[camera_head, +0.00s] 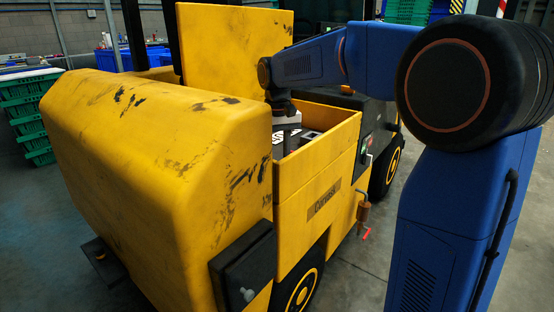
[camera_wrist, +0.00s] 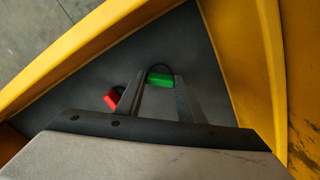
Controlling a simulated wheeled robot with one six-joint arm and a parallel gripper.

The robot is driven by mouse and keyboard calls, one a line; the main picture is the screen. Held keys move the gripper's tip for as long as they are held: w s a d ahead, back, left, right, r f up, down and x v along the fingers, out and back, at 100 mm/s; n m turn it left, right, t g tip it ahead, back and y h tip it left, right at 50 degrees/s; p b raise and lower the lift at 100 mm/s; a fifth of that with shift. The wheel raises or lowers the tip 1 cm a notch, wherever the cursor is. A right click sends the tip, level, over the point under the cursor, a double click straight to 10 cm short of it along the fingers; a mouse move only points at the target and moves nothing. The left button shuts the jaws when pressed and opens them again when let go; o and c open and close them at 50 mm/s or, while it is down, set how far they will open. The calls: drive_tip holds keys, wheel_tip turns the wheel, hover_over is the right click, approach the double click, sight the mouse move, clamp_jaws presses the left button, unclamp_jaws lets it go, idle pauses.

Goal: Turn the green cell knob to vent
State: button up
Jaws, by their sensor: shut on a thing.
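The green cell knob (camera_wrist: 161,79) is a small bright green block on a dark floor inside the yellow vehicle's bay. A thin black loop shows just behind it. My gripper (camera_wrist: 160,86) has its two grey fingers on either side of the knob and is shut on it. In the head view, my arm reaches down into the open bay; the fingers and both knobs are hidden behind the yellow side wall.
Yellow bay walls (camera_wrist: 75,58) close in on the left and right (camera_wrist: 256,70) of the gripper. The yellow vehicle (camera_head: 150,140) has a raised yellow lid (camera_head: 235,45) behind my arm. Green crates (camera_head: 30,115) stand far left.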

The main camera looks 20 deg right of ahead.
drive_tip(key=n, duration=0.3)
drive_tip(key=shift+n, duration=2.1)
drive_tip(key=o, duration=1.1)
drive_tip(key=shift+c, duration=0.2)
drive_tip(key=shift+r, duration=0.1)
wheel_tip(320, 180, up, 17)
drive_tip(key=shift+r, duration=0.1)
